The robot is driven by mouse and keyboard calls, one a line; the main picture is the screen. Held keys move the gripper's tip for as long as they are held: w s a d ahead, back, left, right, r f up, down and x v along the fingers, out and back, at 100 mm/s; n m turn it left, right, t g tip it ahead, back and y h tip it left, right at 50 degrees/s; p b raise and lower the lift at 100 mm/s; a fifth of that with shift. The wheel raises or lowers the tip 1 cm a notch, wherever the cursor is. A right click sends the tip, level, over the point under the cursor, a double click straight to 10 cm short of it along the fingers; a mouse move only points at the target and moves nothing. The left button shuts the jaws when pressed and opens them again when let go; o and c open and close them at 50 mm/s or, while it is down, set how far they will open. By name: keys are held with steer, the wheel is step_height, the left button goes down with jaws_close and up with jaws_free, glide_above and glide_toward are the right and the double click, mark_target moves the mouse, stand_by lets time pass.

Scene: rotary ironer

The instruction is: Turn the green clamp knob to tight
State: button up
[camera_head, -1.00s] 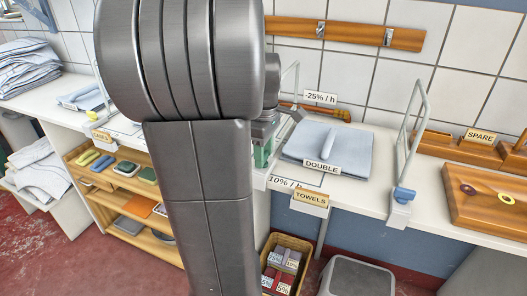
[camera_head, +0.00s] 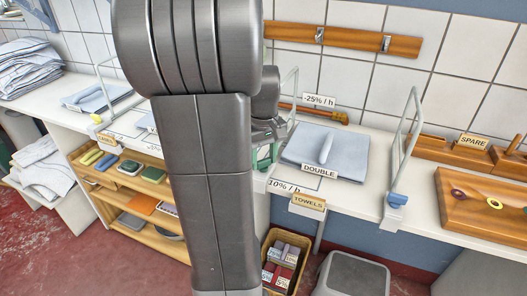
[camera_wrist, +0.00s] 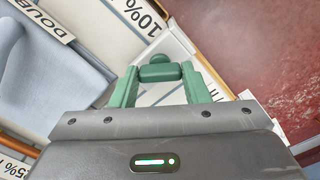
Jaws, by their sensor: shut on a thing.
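The green clamp knob (camera_wrist: 160,73) shows in the wrist view as a dark green bar with a rounded end, on a pale clamp block at the worktop edge. My gripper (camera_wrist: 160,82) has green fingers, one on each side of the knob, and is shut on it. In the head view my gripper (camera_head: 266,156) is at the front edge of the worktop, left of the folded blue cloth marked DOUBLE (camera_head: 322,152). There my arm and fingers hide most of the knob, and its turn angle cannot be read.
A wire guard with a blue knob (camera_head: 398,200) stands to the right on the worktop (camera_head: 350,195). A wooden board with rings (camera_head: 485,202) lies farther right. Wooden shelves (camera_head: 150,240) are at left.

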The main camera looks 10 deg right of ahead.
mark_target(264, 160)
steer(key=m+p, duration=0.2)
steer(key=m, duration=0.3)
steer(key=shift+r+m, duration=0.1)
steer(key=shift+m, duration=0.2)
steer(key=shift+m+p, duration=0.8)
steer(key=shift+m, duration=1.4)
steer(key=o, duration=1)
step_height(264, 160, up, 14)
steer(key=shift+f+p, duration=0.15)
steer(key=shift+p, duration=0.4)
steer(key=shift+f, duration=0.1)
